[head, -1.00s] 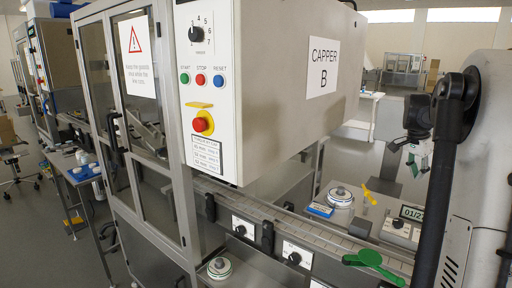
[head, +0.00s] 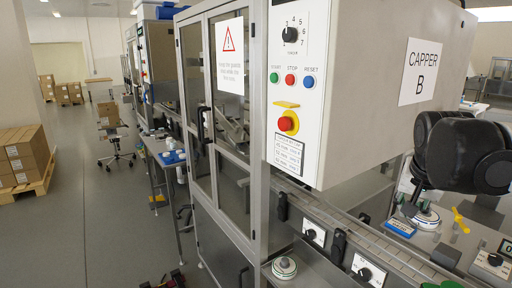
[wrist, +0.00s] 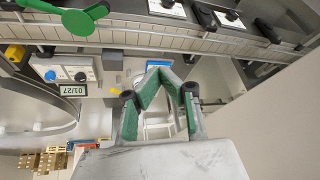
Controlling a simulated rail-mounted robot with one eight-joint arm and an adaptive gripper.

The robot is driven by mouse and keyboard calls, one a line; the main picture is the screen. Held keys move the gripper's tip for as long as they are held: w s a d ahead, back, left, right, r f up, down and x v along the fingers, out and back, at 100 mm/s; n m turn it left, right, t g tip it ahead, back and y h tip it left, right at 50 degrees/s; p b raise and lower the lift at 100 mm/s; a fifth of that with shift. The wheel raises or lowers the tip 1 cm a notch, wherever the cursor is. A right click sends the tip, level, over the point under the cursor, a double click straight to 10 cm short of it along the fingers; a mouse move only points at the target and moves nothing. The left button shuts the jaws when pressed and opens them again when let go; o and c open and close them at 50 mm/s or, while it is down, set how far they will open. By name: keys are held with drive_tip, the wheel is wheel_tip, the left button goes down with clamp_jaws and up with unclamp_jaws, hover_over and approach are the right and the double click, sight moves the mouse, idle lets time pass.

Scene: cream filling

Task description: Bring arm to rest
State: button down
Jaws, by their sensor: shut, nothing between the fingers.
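My gripper (wrist: 160,72) shows in the wrist view with its green-padded fingers drawn together at the tips. Nothing is held between them. The fingers hang in front of the conveyor (wrist: 200,42), apart from it. In the head view, dark rounded links of my arm are at the right edge, in front of the Capper B housing (head: 370,90). I cannot make out the fingers there.
The capper's glass-doored cabinet (head: 222,130) stands left of its control panel (head: 297,85). A white round container (head: 285,268) sits on the ledge below the conveyor. Boxes on a pallet (head: 28,160) stand far left. The grey floor (head: 90,225) between is mostly clear.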

drive_tip(key=s+a+f+n+t+y, duration=0.1)
drive_tip(key=s+a+f+n, duration=0.2)
drive_tip(key=s+a, duration=0.3)
drive_tip(key=s+a+f+n+t+y, duration=0.1)
drive_tip(key=s+a+f+n, duration=0.3)
drive_tip(key=a, duration=0.8)
wheel_tip(320, 180, down, 2)
drive_tip(key=shift+s+a+f+n+y, duration=0.1)
drive_tip(key=shift+s+a+n+y, duration=0.15)
drive_tip(key=shift+s, duration=0.95)
